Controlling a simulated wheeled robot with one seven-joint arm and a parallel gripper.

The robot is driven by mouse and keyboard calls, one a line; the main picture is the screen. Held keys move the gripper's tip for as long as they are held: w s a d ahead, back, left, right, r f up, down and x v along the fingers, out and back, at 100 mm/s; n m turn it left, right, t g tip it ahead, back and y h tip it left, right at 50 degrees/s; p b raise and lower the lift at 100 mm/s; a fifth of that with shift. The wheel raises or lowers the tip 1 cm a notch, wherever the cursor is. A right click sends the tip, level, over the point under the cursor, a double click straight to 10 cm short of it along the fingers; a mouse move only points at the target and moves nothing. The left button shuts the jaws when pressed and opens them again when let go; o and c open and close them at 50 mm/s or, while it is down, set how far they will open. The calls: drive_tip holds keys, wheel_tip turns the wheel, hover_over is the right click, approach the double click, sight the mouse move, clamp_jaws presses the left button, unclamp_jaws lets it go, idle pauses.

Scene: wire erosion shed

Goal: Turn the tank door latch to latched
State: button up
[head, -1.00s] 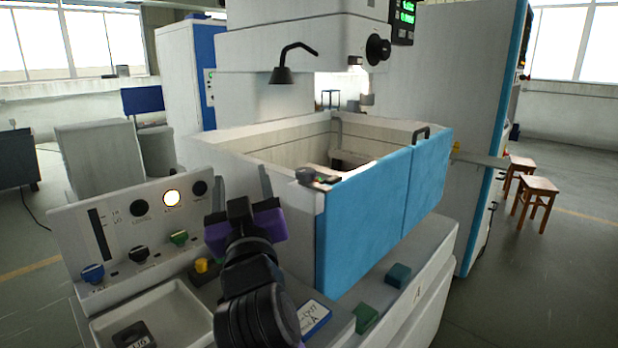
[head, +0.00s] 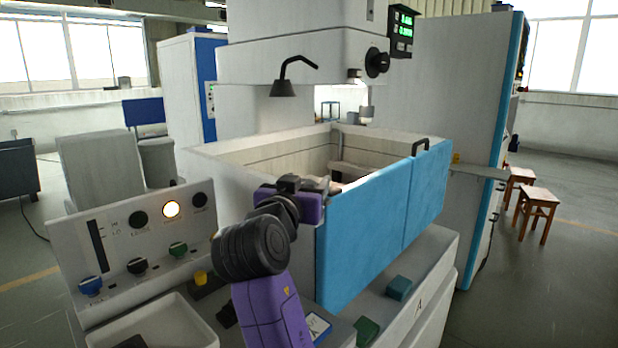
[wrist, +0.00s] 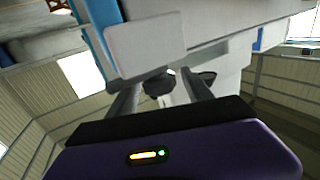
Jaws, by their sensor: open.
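The tank (head: 240,155) has pale walls and a blue door (head: 365,235) along its front right side, with a black handle (head: 420,146) on the top edge. My gripper (head: 308,190) is at the door's near left corner and covers the latch in the head view. Its fingers are hidden there. In the wrist view my gripper (wrist: 162,84) shows two grey fingers apart, with a dark rounded part (wrist: 157,85) between them, probably the latch. I cannot tell whether they touch it or which way it is turned.
A control panel (head: 120,235) with knobs and a lit lamp stands left of my arm. A black work lamp (head: 284,88) hangs over the tank. Green blocks (head: 398,288) lie on the ledge below the door. Two stools (head: 537,203) stand far right.

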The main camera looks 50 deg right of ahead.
drive_tip(key=shift+x, duration=1.3)
clamp_jaws()
